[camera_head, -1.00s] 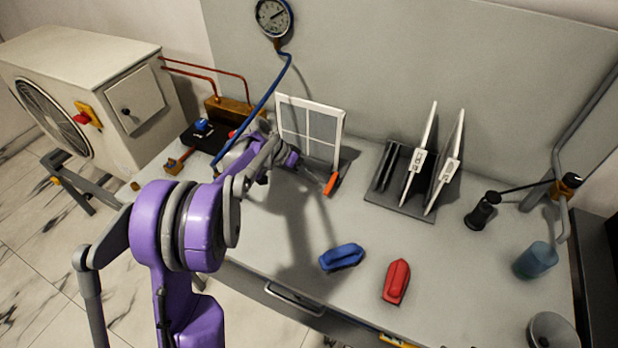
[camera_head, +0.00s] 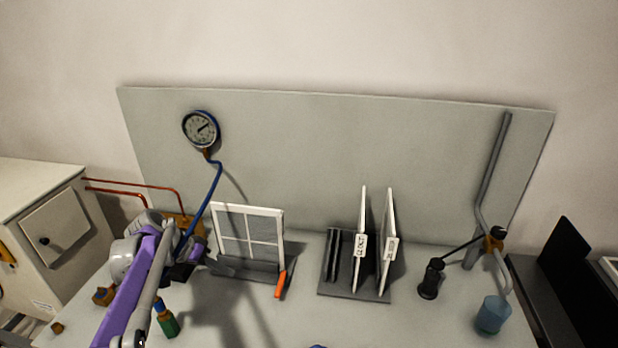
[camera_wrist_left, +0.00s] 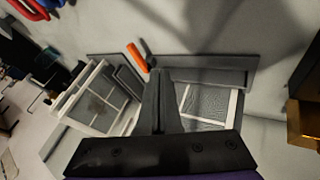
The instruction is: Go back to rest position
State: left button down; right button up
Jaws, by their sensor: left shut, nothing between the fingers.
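My left arm comes in from the lower left in the head view, and its purple wrist (camera_head: 198,252) is beside the left side of the white window-like frame (camera_head: 248,210). In the left wrist view my left gripper (camera_wrist_left: 158,85) is shut and empty, its dark fingers pointing toward the grey stand that holds the frame. The orange piece (camera_wrist_left: 137,57) lies just left of the fingertips there. My right gripper is not in view.
A gauge (camera_head: 200,129) with a blue hose hangs on the back panel. A rack (camera_head: 352,291) holds upright white panels. A black object (camera_head: 431,279), a blue cup (camera_head: 493,315) and a green bottle-like object (camera_head: 167,322) stand on the bench.

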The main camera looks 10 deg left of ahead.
pick_arm(q)
jog(key=s+d+n+y+p, duration=0.1)
jog(key=s+d+y, duration=0.2)
jog(key=s+d, duration=0.95)
jog(key=s+d+f+y, duration=0.1)
jog(key=s+d, duration=0.1)
jog(key=s, duration=0.3)
jog(key=s+d+f+t+y+p, duration=0.1)
jog(key=s+d+f+y, duration=0.1)
jog(key=s, duration=0.4)
jog(key=shift+s+f+n, duration=0.3)
jog(key=shift+n, duration=0.1)
